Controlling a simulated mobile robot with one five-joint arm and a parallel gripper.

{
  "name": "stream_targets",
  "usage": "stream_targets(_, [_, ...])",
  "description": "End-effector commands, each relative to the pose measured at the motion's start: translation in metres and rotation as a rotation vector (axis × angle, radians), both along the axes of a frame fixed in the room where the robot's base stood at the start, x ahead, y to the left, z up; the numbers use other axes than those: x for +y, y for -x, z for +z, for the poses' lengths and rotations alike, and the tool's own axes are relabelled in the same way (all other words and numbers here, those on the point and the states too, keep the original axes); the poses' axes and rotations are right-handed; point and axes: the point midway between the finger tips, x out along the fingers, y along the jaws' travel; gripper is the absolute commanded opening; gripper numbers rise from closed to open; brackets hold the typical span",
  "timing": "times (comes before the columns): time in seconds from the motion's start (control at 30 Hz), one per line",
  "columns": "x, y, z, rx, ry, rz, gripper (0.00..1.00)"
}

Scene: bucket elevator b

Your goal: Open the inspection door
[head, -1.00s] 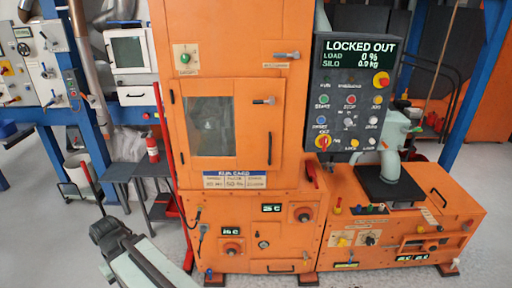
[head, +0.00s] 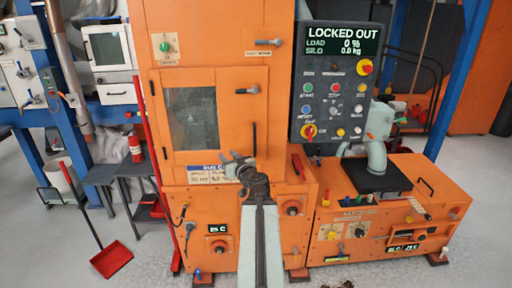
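The inspection door appears to be the orange panel (head: 225,80) with a dark window (head: 190,117) on the front of the tall orange cabinet. It looks closed. Its grey latch handle (head: 248,90) is at the upper right, lying roughly level, with a vertical dark bar below it. My gripper (head: 232,162) is in front of the cabinet, at the door's lower edge in the picture, below the latch. It covers part of the run card (head: 203,173). No held thing shows, and the fingers are too small to tell whether they are open.
A grey control panel (head: 340,80) reading LOCKED OUT is right of the door. A second handle (head: 268,42) sits above the door. A red lever (head: 298,166) sticks out at the lower right. A red dustpan (head: 111,258) and a grey table (head: 100,174) are at the left.

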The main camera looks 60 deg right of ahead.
Motion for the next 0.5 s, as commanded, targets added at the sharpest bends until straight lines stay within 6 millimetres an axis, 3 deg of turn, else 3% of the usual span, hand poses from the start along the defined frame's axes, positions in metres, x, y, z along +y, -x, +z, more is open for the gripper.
stream_targets(0.03, [-0.032,0.033,0.003,-0.025,0.025,-0.087,0.34])
stream_targets(0.1, [-0.060,0.065,0.009,-0.046,0.051,-0.176,0.34])
stream_targets(0.2, [-0.080,0.092,0.014,-0.058,0.070,-0.246,0.34])
stream_targets(0.3, [-0.085,0.098,0.015,-0.060,0.075,-0.264,0.34])
stream_targets(0.5, [-0.091,0.091,0.016,-0.060,0.075,-0.263,0.34])
